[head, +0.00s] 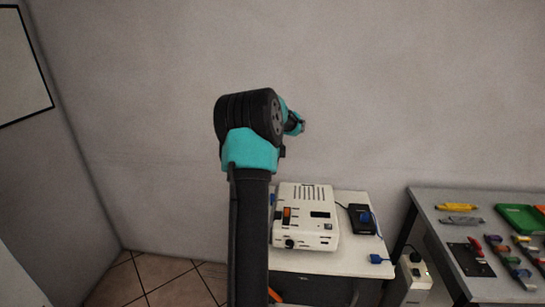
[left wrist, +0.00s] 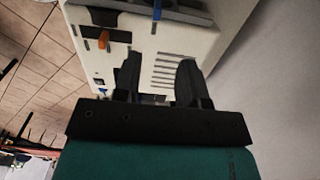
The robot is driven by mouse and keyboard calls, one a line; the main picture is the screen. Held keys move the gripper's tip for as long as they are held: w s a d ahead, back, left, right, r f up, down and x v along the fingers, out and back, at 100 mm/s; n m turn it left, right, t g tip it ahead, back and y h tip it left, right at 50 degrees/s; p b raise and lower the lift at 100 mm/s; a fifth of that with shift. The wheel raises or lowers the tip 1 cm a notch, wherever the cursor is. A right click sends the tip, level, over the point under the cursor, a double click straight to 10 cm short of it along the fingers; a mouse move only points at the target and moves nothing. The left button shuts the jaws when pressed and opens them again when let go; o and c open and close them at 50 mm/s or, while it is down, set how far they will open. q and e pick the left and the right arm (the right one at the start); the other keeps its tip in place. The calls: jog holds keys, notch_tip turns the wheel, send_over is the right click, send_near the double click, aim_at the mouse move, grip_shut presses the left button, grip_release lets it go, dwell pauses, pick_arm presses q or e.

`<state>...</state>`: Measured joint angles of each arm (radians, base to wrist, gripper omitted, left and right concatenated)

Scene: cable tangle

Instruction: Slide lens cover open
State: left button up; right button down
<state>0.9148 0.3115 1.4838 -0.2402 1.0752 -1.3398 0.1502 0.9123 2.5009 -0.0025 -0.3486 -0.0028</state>
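A white box-shaped device (head: 318,240) with vent slots on top stands on a small white table in the head view. An orange slider or switch (head: 287,211) sits in a dark slot on it, and a dark window is to its right. I cannot tell which part is the lens cover. In the left wrist view the device (left wrist: 130,62) fills the upper middle, with the orange part (left wrist: 103,40) at upper left. My left gripper (left wrist: 160,70) has its two dark fingers apart, over the device's vent side, with nothing visible between them. My right gripper is not in view.
The white table (head: 340,262) also holds a black box (head: 361,219) and a blue plug (head: 376,259) on a cable. A grey bench (head: 437,230) at right carries several coloured tools and a green tray (head: 519,219).

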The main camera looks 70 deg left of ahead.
pick_arm(q)
jog(key=shift+r, duration=2.35)
